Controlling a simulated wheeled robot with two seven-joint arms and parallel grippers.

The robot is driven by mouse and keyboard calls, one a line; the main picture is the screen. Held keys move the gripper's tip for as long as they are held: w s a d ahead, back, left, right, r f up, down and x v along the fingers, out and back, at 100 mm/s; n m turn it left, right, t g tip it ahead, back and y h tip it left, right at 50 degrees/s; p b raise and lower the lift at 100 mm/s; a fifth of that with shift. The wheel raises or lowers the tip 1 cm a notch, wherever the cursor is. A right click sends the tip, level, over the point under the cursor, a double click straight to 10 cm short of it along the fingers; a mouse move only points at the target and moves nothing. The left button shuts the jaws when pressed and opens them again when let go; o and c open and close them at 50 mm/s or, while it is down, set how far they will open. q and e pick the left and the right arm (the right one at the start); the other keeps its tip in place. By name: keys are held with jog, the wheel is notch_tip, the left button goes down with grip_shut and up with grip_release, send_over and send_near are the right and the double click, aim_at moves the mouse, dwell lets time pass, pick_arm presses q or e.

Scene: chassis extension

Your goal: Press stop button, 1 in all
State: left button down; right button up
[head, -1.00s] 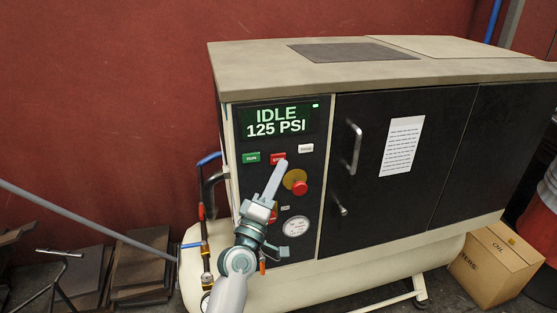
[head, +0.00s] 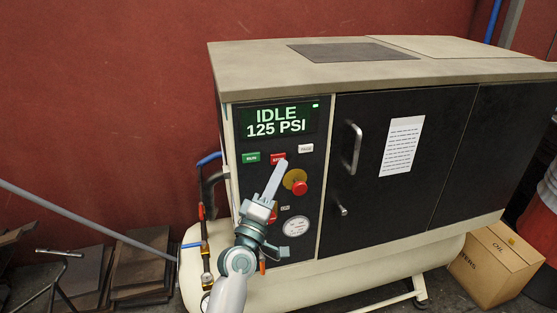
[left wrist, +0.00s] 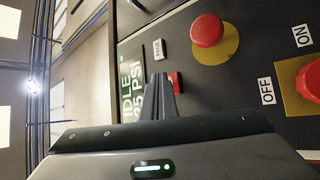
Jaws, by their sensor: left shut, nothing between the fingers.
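The red stop button (head: 277,159) is on the compressor's black control panel, right of the green run button (head: 251,157) and below the display (head: 277,122), which reads IDLE 125 PSI. My left gripper (head: 282,164) is shut and empty, with its fingertips at the lower right edge of the stop button in the head view. In the left wrist view the shut fingers (left wrist: 159,78) point at the panel, beside the stop button (left wrist: 174,82) and partly covering it. I cannot tell whether they touch it. My right gripper is not in view.
A red emergency knob (head: 299,188) on a yellow plate sits just below right of the fingertips. A cardboard box (head: 495,265) stands at the lower right.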

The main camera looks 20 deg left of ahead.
pick_arm(q)
jog(key=shift+w+a, duration=0.5)
jog(key=shift+w, duration=0.2)
dwell(1.1)
jog(key=shift+s+d, duration=0.1)
dwell(0.4)
jog(key=shift+s+d, duration=0.4)
jog(key=shift+s, duration=0.2)
jog(key=shift+s+d+p, duration=0.5)
jog(key=shift+s+d, duration=0.2)
jog(key=shift+s, duration=0.35)
jog(key=shift+s+d+p, duration=0.5)
jog(key=shift+s+d, duration=0.2)
jog(key=shift+s, duration=0.35)
